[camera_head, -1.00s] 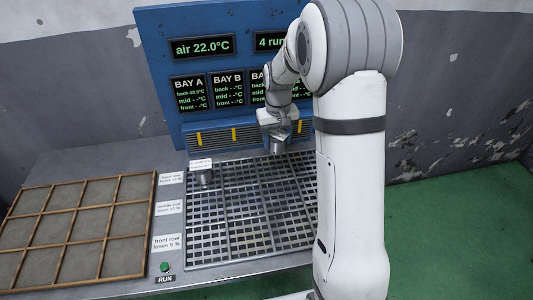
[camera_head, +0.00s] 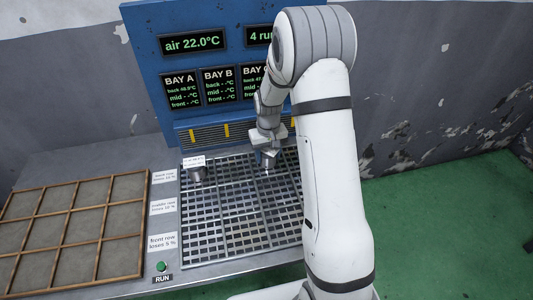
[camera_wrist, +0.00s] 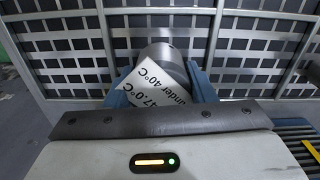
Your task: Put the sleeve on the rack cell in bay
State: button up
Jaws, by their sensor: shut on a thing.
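The sleeve is a grey metal cylinder (camera_wrist: 165,55) with a white card reading "47.0°C" and "under 40°C". In the wrist view it sits between the blue fingers of my gripper (camera_wrist: 160,90), which is shut on it. In the head view my gripper (camera_head: 267,158) is at the back row of the slotted metal rack (camera_head: 225,222), right of its middle. The sleeve is at or just above the rack; I cannot tell whether it touches. A second grey cylinder (camera_head: 198,175) with a white card stands in the back left cell.
The blue panel (camera_head: 190,70) with bay displays and a yellow-marked vent stands close behind the rack. Row labels (camera_head: 163,208) and a green RUN button (camera_head: 161,266) lie left of it. A wooden-divided tray (camera_head: 75,230) is at far left. The rack's middle and front rows look empty.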

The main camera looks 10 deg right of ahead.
aim_at(268, 150)
jog(key=o, duration=1.3)
notch_tip(268, 150, up, 11)
jog(key=s+r+t, duration=0.1)
jog(key=s+r, duration=0.8)
jog(key=s, duration=0.3)
jog(key=shift+m+t, duration=0.5)
jog(key=shift+t, duration=0.3)
jog(key=shift+s+a+r, duration=0.1)
jog(key=shift+s+r, duration=0.05)
jog(key=shift+s, duration=2.3)
jog(key=shift+s+a+r, duration=0.1)
jog(key=shift+s+r, duration=0.05)
jog(key=shift+s, duration=2.3)
jog(key=shift+s+r, duration=0.15)
jog(key=shift+s, duration=2.3)
